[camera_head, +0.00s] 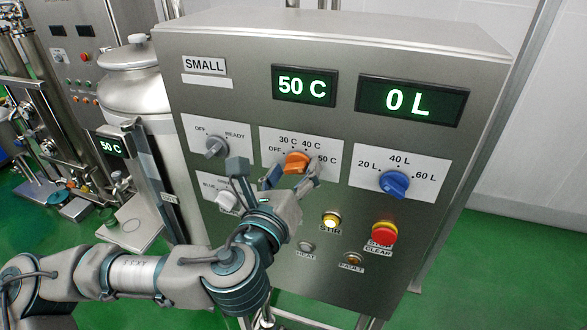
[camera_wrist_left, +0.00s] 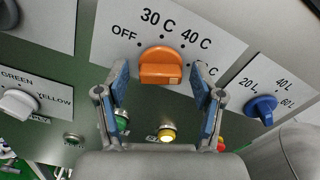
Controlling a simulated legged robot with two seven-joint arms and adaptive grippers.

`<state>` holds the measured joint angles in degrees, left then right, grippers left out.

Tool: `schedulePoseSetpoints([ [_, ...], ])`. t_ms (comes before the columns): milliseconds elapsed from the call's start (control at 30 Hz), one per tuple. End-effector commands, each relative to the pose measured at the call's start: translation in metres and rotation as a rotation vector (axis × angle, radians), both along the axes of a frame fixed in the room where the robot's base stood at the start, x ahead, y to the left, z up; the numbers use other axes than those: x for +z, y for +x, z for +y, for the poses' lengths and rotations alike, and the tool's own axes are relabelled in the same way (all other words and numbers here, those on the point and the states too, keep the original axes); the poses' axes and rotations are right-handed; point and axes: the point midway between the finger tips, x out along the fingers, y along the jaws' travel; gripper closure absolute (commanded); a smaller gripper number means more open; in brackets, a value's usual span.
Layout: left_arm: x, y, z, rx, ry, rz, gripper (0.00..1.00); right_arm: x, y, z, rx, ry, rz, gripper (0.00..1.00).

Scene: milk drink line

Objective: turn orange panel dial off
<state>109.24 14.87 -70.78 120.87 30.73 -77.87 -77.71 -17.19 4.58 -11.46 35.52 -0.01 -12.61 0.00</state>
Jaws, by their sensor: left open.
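The orange dial (camera_head: 297,162) sits on the steel panel under a white label marked OFF, 30 C, 40 C and 50 C. Its grip bar lies roughly sideways, with its right end toward the 50 C side. The dial shows fully in the left wrist view (camera_wrist_left: 161,66). My left gripper (camera_head: 273,172) is open in front of the panel, just below and in front of the dial. In the left wrist view its blue fingertips (camera_wrist_left: 160,80) stand apart on either side of the dial, with nothing held. My right gripper is not in view.
The temperature display (camera_head: 304,86) reads 50 C and the volume display (camera_head: 411,101) reads 0 L. A grey dial (camera_head: 216,146), a white dial (camera_head: 228,196) and a blue dial (camera_head: 394,184) are nearby. A lit yellow button (camera_head: 331,221) and a red button (camera_head: 383,233) sit below.

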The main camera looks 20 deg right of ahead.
Motion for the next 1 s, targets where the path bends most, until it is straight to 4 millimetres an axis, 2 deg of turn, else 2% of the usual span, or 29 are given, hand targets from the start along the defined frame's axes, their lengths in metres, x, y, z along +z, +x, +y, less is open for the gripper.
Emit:
schedulePoseSetpoints([
  [133, 0.000, 0.000, 0.000, 0.000, 0.000, 0.000, 0.32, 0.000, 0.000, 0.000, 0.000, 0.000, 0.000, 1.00],
  [167, 0.000, 0.000, 0.000, 0.000, 0.000, 0.000, 0.35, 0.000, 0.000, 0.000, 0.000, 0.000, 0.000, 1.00],
  [300, 0.000, 0.000, 0.000, 0.000, 0.001, 0.001, 0.70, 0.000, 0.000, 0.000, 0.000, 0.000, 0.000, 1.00],
  [400, 0.000, 0.000, 0.000, 0.000, 0.000, 0.001, 0.92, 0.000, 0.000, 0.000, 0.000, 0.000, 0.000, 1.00],
  [767, -0.001, 0.001, 0.000, 0.000, -0.033, 0.024, 0.93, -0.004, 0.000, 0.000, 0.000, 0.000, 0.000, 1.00],
  [1000, -0.003, 0.001, 0.000, 0.001, -0.147, 0.102, 0.93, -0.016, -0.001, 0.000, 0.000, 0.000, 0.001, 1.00],
])
